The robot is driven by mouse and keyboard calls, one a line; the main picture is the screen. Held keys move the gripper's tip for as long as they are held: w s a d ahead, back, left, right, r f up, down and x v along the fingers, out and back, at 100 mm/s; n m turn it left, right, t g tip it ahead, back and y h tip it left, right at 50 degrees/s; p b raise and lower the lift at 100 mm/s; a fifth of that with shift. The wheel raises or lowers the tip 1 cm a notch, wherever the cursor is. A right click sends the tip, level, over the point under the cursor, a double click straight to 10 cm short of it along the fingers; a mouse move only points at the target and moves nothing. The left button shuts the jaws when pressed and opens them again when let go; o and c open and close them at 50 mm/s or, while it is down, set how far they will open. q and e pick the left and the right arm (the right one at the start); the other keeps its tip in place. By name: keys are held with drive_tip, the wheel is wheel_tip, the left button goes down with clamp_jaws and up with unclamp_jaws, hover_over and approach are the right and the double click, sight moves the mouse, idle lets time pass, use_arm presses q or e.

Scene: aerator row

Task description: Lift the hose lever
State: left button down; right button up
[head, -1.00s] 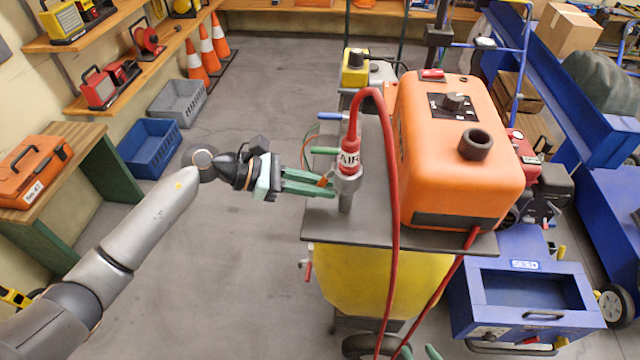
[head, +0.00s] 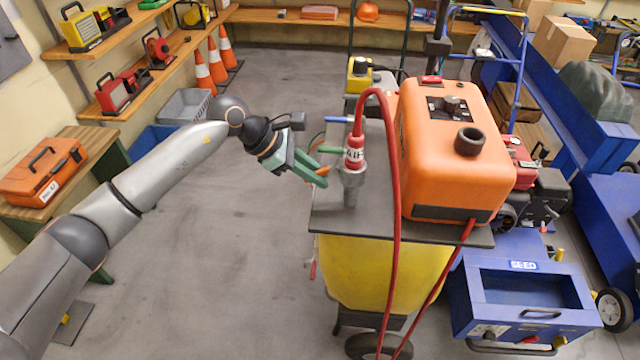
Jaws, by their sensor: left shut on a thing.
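The red hose (head: 394,180) ends in a red fitting labelled AIR (head: 354,154), seated upright on a grey metal coupling (head: 351,180) on the machine's dark top plate. My right gripper is out of view.
An orange machine housing (head: 455,150) with a black knob stands close right of the hose, above a yellow tank (head: 385,270). The floor (head: 230,270) to the left is clear.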

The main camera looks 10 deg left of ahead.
use_arm(q)
drive_tip(key=shift+a+r+y+p, duration=0.2)
drive_tip(key=shift+r+y+p, duration=0.2)
drive_tip(key=shift+r+y, duration=0.4)
drive_tip(key=y, duration=0.2)
drive_tip(key=p, duration=0.1)
drive_tip(key=shift+a+r+m+y, duration=0.25)
drive_tip(key=shift+r+m+y, duration=0.05)
drive_tip(key=shift+r+y, duration=0.1)
drive_tip(key=shift+r+g+y, duration=0.15)
drive_tip(key=shift+r+y, duration=0.4)
drive_tip(key=shift+y, duration=0.7)
drive_tip(key=shift+r+g+y, duration=0.15)
drive_tip(key=shift+r+y, duration=0.35)
drive_tip(key=shift+y, duration=0.75)
drive_tip(key=c, duration=0.8)
unclamp_jaws()
drive_tip(key=shift+c, duration=0.2)
drive_tip(key=shift+r, duration=0.1)
drive_tip(key=b+v, duration=0.1)
drive_tip(key=v, duration=1.1)
drive_tip(key=shift+r, duration=0.15)
drive_tip(key=shift+s+d, duration=0.1)
